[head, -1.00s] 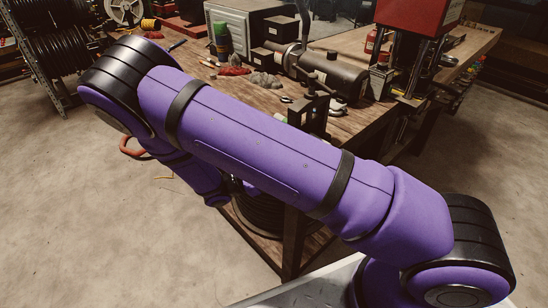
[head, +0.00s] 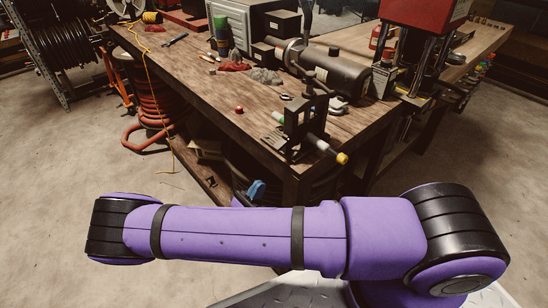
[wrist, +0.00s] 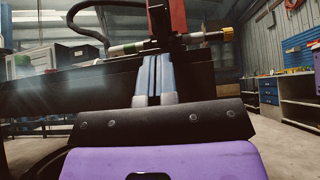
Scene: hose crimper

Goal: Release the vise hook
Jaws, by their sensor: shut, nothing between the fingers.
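A dark vise (head: 308,115) is mounted at the near corner of the wooden workbench. A rod or hose with a pale section and a yellow end (head: 342,158) sticks out of it toward the lower right. In the wrist view the vise (wrist: 158,18) stands dark beyond my fingertips, with the yellow end (wrist: 227,34) at right and a green-and-white section at left. I cannot clearly make out the hook. My gripper (wrist: 155,60) is shut and empty, pointing toward the vise from below bench-top height. In the head view its blue fingers (head: 257,190) show below the bench corner, apart from the vise.
The workbench (head: 215,92) holds a dark cylindrical machine (head: 335,72), a grey cabinet, cans and small loose items. A red press (head: 425,20) stands at right. The floor in front is open.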

